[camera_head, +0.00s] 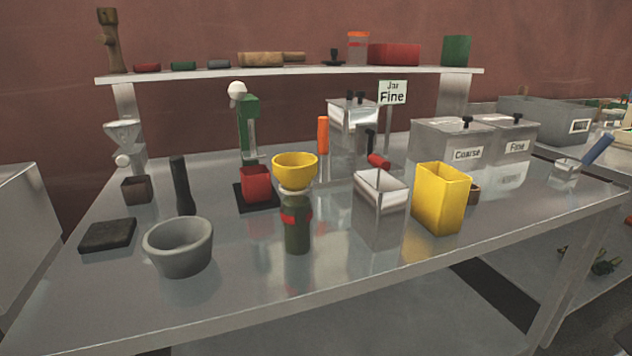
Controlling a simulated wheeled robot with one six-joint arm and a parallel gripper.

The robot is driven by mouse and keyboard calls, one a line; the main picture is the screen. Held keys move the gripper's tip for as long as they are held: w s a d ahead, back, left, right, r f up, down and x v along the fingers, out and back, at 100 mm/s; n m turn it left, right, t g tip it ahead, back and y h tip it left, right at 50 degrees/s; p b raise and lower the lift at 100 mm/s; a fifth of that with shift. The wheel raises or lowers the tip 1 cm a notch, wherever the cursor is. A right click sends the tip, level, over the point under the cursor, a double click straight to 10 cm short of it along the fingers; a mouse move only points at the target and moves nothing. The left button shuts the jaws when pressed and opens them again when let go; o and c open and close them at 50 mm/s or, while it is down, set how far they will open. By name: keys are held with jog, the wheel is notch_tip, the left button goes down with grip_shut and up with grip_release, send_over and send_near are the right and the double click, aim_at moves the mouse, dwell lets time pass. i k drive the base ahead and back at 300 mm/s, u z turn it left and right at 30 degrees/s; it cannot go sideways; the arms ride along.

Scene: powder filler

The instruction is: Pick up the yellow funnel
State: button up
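The yellow funnel (295,171) sits upright on top of a dark green jar (297,232) with a red band, near the front middle of the metal table. A pale ring shows between the funnel and the jar. The funnel's wide mouth faces up, and its lower part is hidden where it meets the jar. My gripper does not show in this view.
A grey mortar (178,248) with a dark pestle (182,186) behind it stands to the left. A metal scoop (380,191) and yellow container (440,199) stand to the right. The table's front edge (330,298) is clear.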

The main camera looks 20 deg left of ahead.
aim_at(295, 171)
jog(key=z, duration=0.2)
jog(key=i, duration=0.45)
jog(key=u, duration=2.6)
